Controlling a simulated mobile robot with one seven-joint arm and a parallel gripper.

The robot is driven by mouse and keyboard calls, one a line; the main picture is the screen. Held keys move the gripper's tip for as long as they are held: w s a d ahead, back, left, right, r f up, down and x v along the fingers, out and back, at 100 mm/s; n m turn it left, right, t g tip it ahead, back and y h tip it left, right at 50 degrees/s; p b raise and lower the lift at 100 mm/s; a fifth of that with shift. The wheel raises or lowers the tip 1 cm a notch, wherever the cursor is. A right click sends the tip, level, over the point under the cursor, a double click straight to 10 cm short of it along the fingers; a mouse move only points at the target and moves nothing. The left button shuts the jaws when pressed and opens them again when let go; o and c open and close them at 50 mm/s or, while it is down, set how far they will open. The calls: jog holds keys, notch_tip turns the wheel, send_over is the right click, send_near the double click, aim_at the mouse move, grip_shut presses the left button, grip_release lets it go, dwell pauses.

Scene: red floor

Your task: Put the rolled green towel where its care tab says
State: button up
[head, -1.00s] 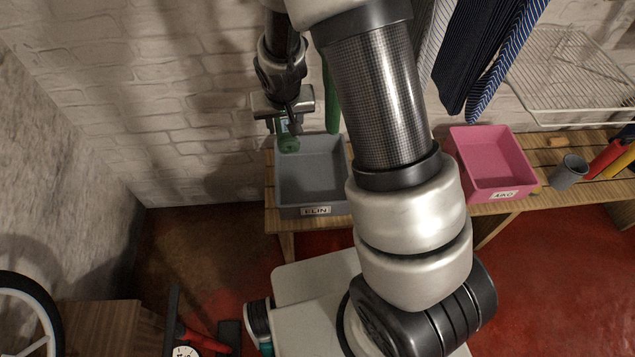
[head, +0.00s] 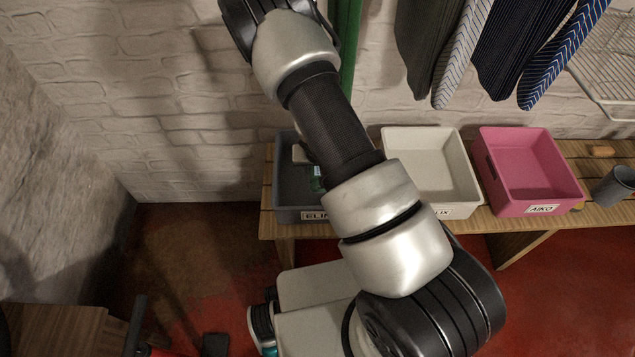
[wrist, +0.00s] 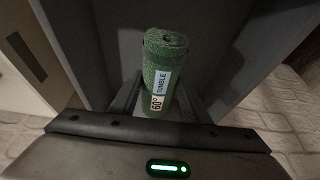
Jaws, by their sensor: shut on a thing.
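The rolled green towel (wrist: 161,70) is held upright between the fingers of my gripper (wrist: 157,95) in the wrist view. Its pale care tab (wrist: 159,88) reads "60°" and "TUMBLE". Grey bin walls (wrist: 222,45) surround it in that view. In the head view, a bit of the towel (head: 318,180) shows inside or just over the grey bin (head: 284,190), labelled ELIN in part. My arm hides much of the gripper and the bin's right side. I cannot tell whether the towel touches the bin floor.
A white bin (head: 425,140), its label partly hidden and ending in "LIX", and a pink bin (head: 545,195) labelled AIKO stand to the right on the slatted wooden bench (head: 600,215). A grey cup (head: 612,188) is at far right. Ties (head: 505,50) and a wire rack (head: 605,70) hang above.

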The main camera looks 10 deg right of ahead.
jog(key=shift+f+b, duration=1.3)
jog(key=shift+f, duration=1.4)
jog(key=shift+f, duration=0.15)
jog(key=o, duration=1.1)
jog(key=shift+r, duration=0.5)
jog(key=p+v, duration=0.3)
jog(key=v, duration=0.8)
jog(key=shift+s+r, duration=0.1)
jog(key=shift+s, duration=0.1)
